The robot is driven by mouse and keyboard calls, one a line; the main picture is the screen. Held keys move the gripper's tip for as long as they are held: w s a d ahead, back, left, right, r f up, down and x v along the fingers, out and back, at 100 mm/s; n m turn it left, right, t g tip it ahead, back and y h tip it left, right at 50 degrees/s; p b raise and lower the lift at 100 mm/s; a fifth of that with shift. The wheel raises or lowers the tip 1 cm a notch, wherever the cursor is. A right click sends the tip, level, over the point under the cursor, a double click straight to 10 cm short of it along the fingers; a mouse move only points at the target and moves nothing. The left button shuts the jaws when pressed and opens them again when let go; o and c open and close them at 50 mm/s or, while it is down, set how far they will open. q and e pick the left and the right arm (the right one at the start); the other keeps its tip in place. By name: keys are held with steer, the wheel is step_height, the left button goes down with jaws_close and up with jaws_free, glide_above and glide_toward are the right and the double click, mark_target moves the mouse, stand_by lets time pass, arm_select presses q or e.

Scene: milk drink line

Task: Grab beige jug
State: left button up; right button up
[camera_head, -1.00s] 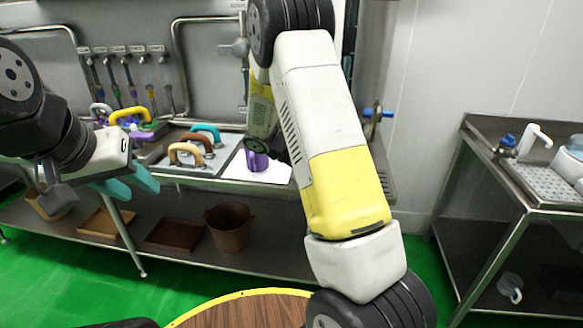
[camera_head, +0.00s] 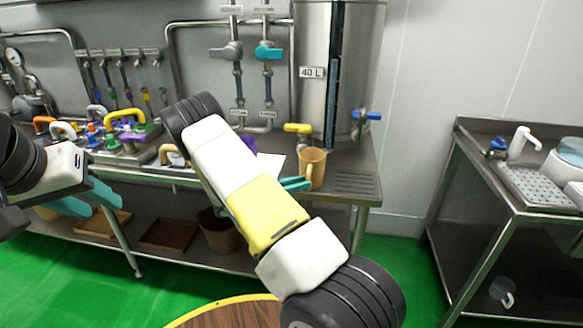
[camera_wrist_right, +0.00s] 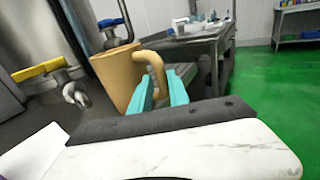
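The beige jug (camera_head: 315,166) stands upright on the steel counter, below the steel tank's tap. In the right wrist view the jug (camera_wrist_right: 113,76) is close, its looped handle (camera_wrist_right: 152,56) toward my fingers. My right gripper (camera_head: 297,184) has its teal fingers at the handle side. In the wrist view, the right gripper's fingers (camera_wrist_right: 163,84) are slightly apart with the handle's lower part between them. Whether they press on it I cannot tell. My left gripper (camera_head: 82,202) is open and empty, well to the left in front of the counter.
A yellow-handled tap (camera_head: 298,128) is close to the jug, and the tank (camera_head: 311,72) stands behind. A white sheet (camera_head: 270,166) lies left of it. A purple cup (camera_head: 249,143) is partly hidden by my arm. Coloured-handled items crowd the counter's left. A side table (camera_head: 508,190) stands right.

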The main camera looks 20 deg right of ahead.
mark_target(316, 179)
steer(key=d, duration=0.6)
steer(key=shift+r, duration=0.1)
jaws_close()
stand_by(1.2)
